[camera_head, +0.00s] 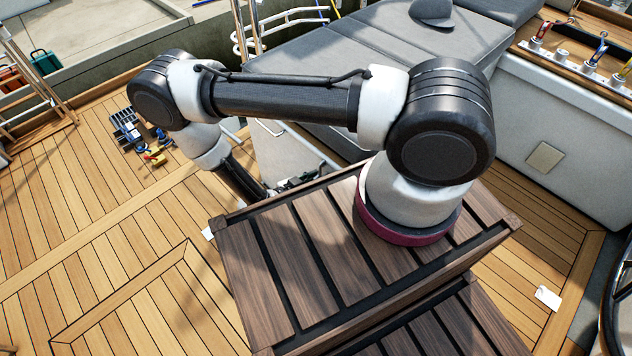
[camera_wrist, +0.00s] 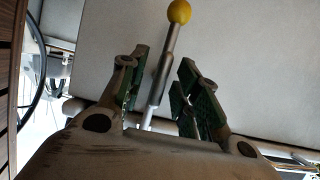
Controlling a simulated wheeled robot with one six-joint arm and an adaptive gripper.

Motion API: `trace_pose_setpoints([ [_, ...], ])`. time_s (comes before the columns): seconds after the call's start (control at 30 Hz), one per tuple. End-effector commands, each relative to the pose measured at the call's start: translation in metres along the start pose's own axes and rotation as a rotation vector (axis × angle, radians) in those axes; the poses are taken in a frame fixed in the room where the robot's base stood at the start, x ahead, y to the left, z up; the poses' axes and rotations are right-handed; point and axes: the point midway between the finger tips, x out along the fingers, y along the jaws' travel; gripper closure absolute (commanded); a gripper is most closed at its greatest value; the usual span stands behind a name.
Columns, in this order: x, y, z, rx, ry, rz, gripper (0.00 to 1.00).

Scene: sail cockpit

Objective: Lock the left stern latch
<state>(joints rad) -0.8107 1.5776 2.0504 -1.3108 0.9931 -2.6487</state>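In the wrist view, a silver lever (camera_wrist: 166,65) with a yellow ball (camera_wrist: 179,12) on its end stands out, tilted slightly right, in front of a pale panel (camera_wrist: 245,60). It appears to be the latch handle. My gripper (camera_wrist: 160,82) is open, with one green-padded finger on each side of the lever's shaft. A gap shows between the shaft and the fingers; the ball is beyond the fingertips. The lever's base is hidden behind the gripper body. In the head view my gripper (camera_head: 298,180) is partly hidden by my arm and the wooden slatted top; the lever cannot be made out there.
Grey cushions (camera_head: 345,60) cover the bench beyond my arm. Several small levers (camera_head: 588,55) line the right-hand ledge. A tray of small items (camera_head: 130,130) lies on the deck at left. A white card (camera_head: 547,298) lies at lower right. The left deck (camera_head: 90,215) is largely clear.

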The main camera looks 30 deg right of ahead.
Motion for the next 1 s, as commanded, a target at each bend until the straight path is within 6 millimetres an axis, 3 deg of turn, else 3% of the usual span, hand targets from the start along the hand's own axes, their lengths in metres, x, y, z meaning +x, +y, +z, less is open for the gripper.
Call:
trace_pose_setpoints([
  [0.2, -0.039, -0.002, 0.001, 0.001, -0.002, -0.007, 0.68],
  [0.4, -0.064, -0.001, 0.0, 0.001, -0.001, -0.003, 0.68],
  [1.0, -0.069, 0.0, 0.0, 0.004, -0.001, 0.0, 0.68],
])
